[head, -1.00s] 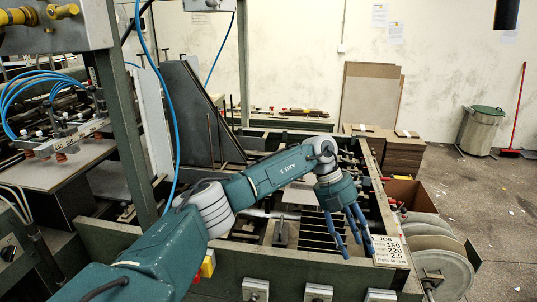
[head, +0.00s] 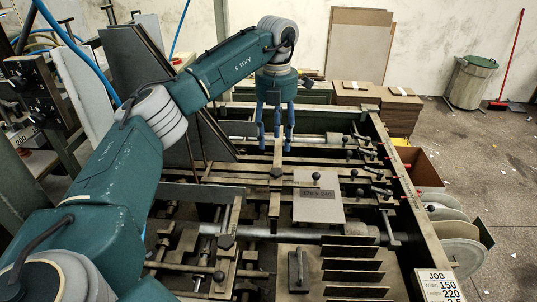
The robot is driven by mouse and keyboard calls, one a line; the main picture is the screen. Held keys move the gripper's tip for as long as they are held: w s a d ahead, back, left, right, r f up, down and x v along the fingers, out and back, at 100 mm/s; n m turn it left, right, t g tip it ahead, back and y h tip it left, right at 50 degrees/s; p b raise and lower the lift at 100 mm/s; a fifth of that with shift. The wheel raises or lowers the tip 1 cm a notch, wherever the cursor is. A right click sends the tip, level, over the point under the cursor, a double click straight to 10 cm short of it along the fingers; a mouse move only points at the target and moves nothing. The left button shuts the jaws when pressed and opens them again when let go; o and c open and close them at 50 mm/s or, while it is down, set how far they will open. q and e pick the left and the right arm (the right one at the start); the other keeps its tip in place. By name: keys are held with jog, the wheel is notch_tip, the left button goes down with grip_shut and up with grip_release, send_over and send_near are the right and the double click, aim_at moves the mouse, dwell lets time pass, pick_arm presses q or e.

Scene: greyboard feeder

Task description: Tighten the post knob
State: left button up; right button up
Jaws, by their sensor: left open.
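My left gripper (head: 275,140) hangs with its blue fingers pointing down over the far middle part of the feeder frame. My right gripper is out of view.
The green frame's right rail (head: 405,215) carries clamp levers (head: 381,191). Upright dividers (head: 352,265) stand at the front. A dark slanted panel (head: 150,95) rises left of the gripper. Greyboard stacks (head: 402,110) and a bin (head: 470,82) stand beyond on the floor.

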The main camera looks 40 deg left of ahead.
aim_at(276, 171)
pick_arm(q)
jog(key=f, duration=0.1)
jog(key=f+p, duration=0.1)
jog(key=f, duration=0.1)
jog(key=d+f+p, duration=0.1)
jog(key=f, duration=0.1)
jog(key=shift+s, duration=0.35)
jog(key=f, duration=0.1)
jog(key=f+p, duration=0.1)
jog(key=f, duration=0.2)
jog(key=shift+w+a+f+p, duration=0.15)
jog(key=shift+a+f+p, duration=0.15)
jog(key=shift+f, duration=0.4)
jog(key=c, duration=1.2)
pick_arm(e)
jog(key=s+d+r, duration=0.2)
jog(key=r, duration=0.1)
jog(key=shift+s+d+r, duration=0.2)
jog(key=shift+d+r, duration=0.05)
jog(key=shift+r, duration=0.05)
